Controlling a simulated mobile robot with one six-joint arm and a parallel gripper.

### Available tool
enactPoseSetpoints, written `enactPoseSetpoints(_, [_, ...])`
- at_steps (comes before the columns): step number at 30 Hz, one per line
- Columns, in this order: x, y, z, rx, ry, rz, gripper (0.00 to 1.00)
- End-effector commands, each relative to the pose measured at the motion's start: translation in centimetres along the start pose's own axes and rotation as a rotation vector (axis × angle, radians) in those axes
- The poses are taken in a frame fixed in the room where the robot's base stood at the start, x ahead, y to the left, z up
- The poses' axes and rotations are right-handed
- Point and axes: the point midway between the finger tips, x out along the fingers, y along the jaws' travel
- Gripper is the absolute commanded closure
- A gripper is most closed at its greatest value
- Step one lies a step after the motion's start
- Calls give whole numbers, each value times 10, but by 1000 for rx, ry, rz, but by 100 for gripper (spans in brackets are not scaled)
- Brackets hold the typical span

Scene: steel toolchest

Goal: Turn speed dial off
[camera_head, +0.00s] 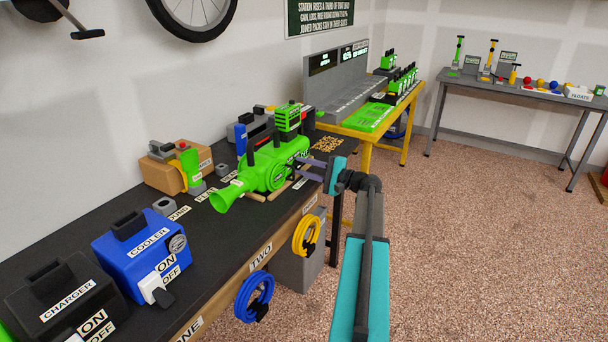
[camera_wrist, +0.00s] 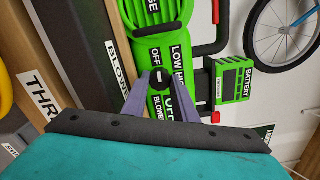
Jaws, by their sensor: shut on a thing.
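The green blower (camera_head: 262,172) lies on the dark workbench, its nozzle toward the front left. In the wrist view its green body (camera_wrist: 158,46) carries OFF, LOW and HIGH labels around a small black speed dial (camera_wrist: 160,77). My gripper (camera_head: 303,167) reaches the blower's side from the right. In the wrist view the purple fingertips of my gripper (camera_wrist: 160,86) are closed on the dial, one on each side. The fingers cover part of the dial, and I cannot tell which label it points to.
A green battery (camera_wrist: 233,80) is mounted on the blower. The workbench (camera_head: 226,236) also holds a blue cooler (camera_head: 142,250) and a black charger (camera_head: 65,300) at the front left. Yellow (camera_head: 306,236) and blue (camera_head: 254,297) coils hang on its front edge. Open floor lies to the right.

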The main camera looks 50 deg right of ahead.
Motion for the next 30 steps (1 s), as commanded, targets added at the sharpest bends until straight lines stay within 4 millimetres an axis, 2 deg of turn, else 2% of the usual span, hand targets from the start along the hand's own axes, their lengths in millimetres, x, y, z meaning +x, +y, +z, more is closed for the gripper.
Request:
enactPoseSetpoints(9, [0,1,0,-80,-1,2,97])
enactPoseSetpoints(22, [0,1,0,-88,-1,3,97])
enactPoseSetpoints(23, [0,1,0,-88,-1,3,71])
enactPoseSetpoints(24, [-1,0,0,-88,0,3,64])
enactPoseSetpoints(26, [-1,0,0,-88,0,3,56])
enactPoseSetpoints(30, [-1,2,0,-87,0,4,56])
